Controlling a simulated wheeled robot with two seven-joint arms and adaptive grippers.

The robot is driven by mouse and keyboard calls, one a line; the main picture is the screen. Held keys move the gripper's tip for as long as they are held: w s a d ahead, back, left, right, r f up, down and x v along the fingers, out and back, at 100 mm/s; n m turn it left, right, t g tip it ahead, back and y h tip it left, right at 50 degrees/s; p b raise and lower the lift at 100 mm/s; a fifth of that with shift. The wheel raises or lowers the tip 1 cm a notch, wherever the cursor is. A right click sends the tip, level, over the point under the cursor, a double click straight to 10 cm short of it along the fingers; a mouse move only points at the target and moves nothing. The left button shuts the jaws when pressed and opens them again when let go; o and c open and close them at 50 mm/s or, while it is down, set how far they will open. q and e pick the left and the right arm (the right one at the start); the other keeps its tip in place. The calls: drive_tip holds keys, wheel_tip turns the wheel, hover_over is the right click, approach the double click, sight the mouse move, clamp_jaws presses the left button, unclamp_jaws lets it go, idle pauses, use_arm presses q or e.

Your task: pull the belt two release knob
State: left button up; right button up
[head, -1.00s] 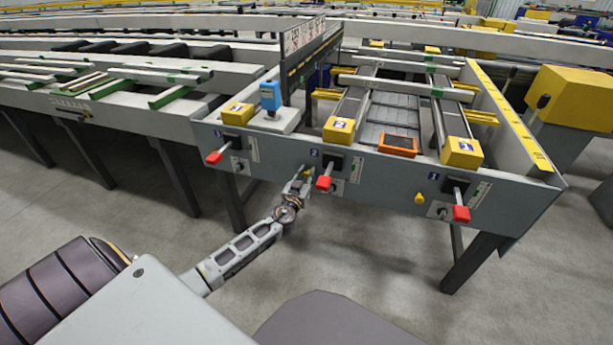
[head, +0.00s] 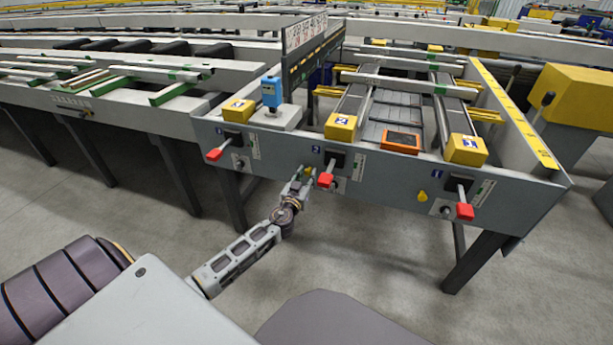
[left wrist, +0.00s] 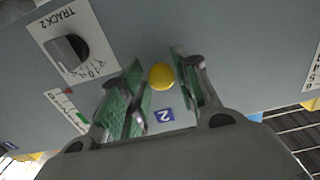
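The belt two release knob is a round yellow knob (left wrist: 161,76) on the grey front panel, beside a small blue label with a 2 (left wrist: 164,115). In the left wrist view my left gripper (left wrist: 160,88) is open, with one green-padded finger on each side of the knob. Gaps show between the knob and both fingers. In the head view the left gripper (head: 302,181) is at the panel, left of the middle red-handled lever (head: 326,180), and partly covers the knob (head: 308,171). My right gripper is not in view.
A black dial marked TRACK 2 (left wrist: 67,49) is near the gripper. Red levers stand at the left (head: 214,154) and right (head: 464,211). Another yellow knob (head: 422,196) is on the right. An orange device (head: 402,142) lies on top. The floor in front is clear.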

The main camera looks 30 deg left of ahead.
use_arm(q)
drive_tip(key=shift+o, duration=1)
drive_tip(key=shift+r, duration=0.1)
drive_tip(key=shift+s, duration=0.15)
drive_tip(key=v, duration=1.1)
drive_tip(key=shift+s, duration=0.35)
drive_tip(key=shift+d, duration=0.15)
